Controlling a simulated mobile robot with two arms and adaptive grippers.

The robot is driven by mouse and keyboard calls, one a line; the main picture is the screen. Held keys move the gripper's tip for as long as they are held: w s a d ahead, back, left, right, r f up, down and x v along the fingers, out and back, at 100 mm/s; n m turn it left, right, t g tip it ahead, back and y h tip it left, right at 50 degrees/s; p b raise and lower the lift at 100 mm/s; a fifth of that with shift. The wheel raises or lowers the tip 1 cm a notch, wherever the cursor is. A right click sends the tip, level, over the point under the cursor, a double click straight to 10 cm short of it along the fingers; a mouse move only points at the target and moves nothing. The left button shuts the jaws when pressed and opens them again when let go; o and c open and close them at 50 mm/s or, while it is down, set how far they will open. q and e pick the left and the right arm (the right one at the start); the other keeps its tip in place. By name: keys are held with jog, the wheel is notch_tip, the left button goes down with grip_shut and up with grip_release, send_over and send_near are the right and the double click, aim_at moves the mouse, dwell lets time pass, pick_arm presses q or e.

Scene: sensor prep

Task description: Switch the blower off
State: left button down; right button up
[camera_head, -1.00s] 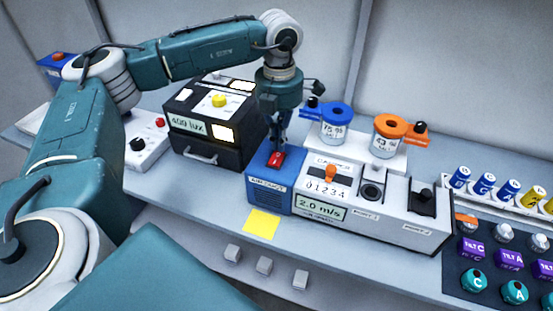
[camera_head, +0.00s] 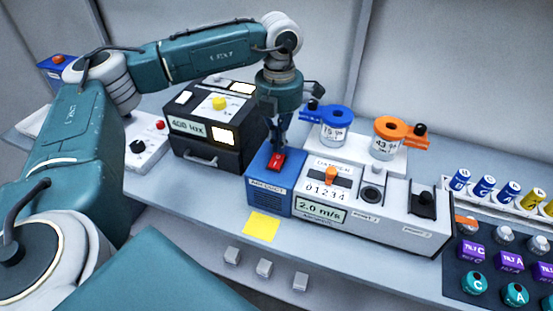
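The blower is a blue box (camera_head: 268,198) with a grille and a label on its front, standing on the bench near the middle of the view. A red rocker switch (camera_head: 276,161) sits on its top. My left gripper (camera_head: 277,146) points down right above the switch, its fingertips at or just over the switch's far end. Whether they touch it, and whether the fingers are open or shut, I cannot tell. The display (camera_head: 320,209) on the white unit beside the blower reads 2.0 m/s. My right gripper is not in view.
A black light box (camera_head: 213,150) stands left of the blower, and a white calibration unit (camera_head: 400,230) adjoins its right. Blue-lidded (camera_head: 334,130) and orange-lidded (camera_head: 386,145) jars stand behind. A yellow note (camera_head: 261,226) lies in front. Several vials and knobs fill the right end.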

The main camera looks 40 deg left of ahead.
aim_at(279, 156)
pick_arm(q)
jog(key=shift+f+b, duration=0.55)
jog(key=shift+f, duration=0.25)
dwell(0.4)
jog(key=shift+f, duration=0.3)
dwell(0.3)
jog(key=shift+r+p, duration=2.05)
jog(key=shift+r, duration=1.5)
jog(key=shift+f, duration=0.1)
